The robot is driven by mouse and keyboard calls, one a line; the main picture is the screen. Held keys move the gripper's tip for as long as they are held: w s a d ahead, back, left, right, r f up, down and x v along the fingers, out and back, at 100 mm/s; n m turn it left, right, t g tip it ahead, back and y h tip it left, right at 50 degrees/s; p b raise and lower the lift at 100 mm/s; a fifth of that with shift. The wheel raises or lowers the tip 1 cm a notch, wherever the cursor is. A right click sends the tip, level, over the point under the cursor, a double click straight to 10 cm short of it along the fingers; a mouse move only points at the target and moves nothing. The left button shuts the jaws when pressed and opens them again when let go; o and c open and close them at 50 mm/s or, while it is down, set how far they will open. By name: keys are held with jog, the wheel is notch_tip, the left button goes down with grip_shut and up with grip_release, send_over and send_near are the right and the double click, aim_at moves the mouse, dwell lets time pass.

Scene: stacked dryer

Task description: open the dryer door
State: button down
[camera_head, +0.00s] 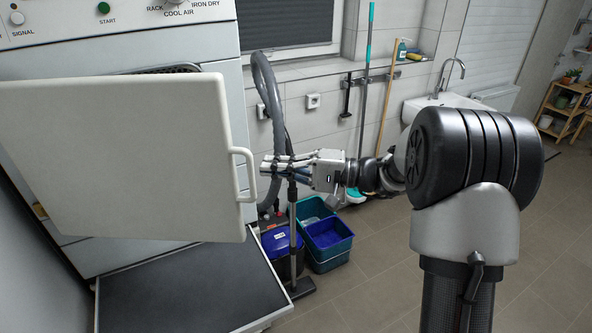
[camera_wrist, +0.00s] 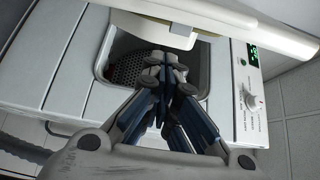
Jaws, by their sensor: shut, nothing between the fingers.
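The dryer (camera_head: 150,42) stands at the left of the head view, with its control panel at the top. Its white door (camera_head: 115,160) stands open, swung out from the front, and covers most of the dryer's face. The door's handle (camera_head: 246,174) is on its right edge. My gripper (camera_head: 266,167) is shut and empty, just right of the handle; I cannot tell whether it touches it. In the wrist view, the shut fingers (camera_wrist: 165,66) show before the dark drum opening (camera_wrist: 122,70), with the pale door edge (camera_wrist: 150,30) above them.
A dark-topped platform (camera_head: 185,290) is below the door. A sink (camera_head: 440,100) is at the back wall.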

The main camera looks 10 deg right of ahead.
jog(key=shift+s+a, duration=0.6)
jog(key=shift+s, duration=0.15)
jog(key=shift+s+a, duration=0.55)
jog(key=shift+s, duration=0.2)
jog(key=shift+s+b, duration=0.15)
jog(key=shift+b, duration=0.2)
